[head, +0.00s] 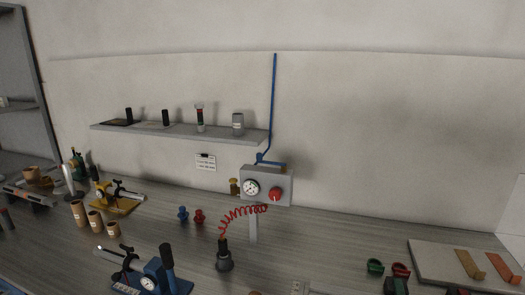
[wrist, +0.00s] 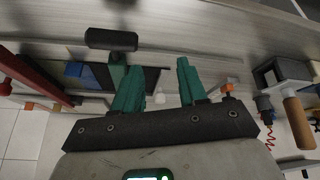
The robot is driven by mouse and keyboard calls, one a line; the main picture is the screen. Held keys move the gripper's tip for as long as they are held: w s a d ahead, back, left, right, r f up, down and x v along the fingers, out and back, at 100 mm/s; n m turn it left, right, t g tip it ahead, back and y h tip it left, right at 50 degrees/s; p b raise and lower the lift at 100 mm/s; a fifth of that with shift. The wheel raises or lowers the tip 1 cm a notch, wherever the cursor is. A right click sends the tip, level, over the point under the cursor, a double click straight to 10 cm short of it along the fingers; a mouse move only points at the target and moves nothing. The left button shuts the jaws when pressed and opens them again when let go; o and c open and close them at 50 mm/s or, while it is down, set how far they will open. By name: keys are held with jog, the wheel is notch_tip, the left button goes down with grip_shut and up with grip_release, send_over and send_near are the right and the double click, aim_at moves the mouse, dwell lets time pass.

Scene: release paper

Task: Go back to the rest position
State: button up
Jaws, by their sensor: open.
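My gripper (wrist: 152,82) shows in the wrist view with its two green fingers spread wide apart. I see nothing held between them. A dark cylindrical handle (wrist: 110,39) lies just beyond the left fingertip; I cannot tell if they touch. A small pale object (wrist: 160,98) shows in the gap, at unclear depth. My gripper and arm do not show in the head view.
The head view shows a grey workbench (head: 330,240) with a gauge box (head: 282,188), a red coiled hose (head: 232,213), a blue lever tool (head: 165,275) and brown cylinders (head: 95,221). A shelf (head: 180,132) is on the wall. A red bar (wrist: 30,75) is left of my gripper.

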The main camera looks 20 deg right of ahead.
jog(key=s+a+f+n+y, duration=0.2)
jog(key=a, duration=0.5)
jog(key=s+d+f+g, duration=0.1)
jog(key=s+f+g, duration=0.3)
jog(key=s+f, duration=0.3)
jog(key=s+b, duration=0.1)
jog(key=s, duration=0.2)
jog(key=shift+s+d+m, duration=0.3)
jog(key=shift+m, duration=0.1)
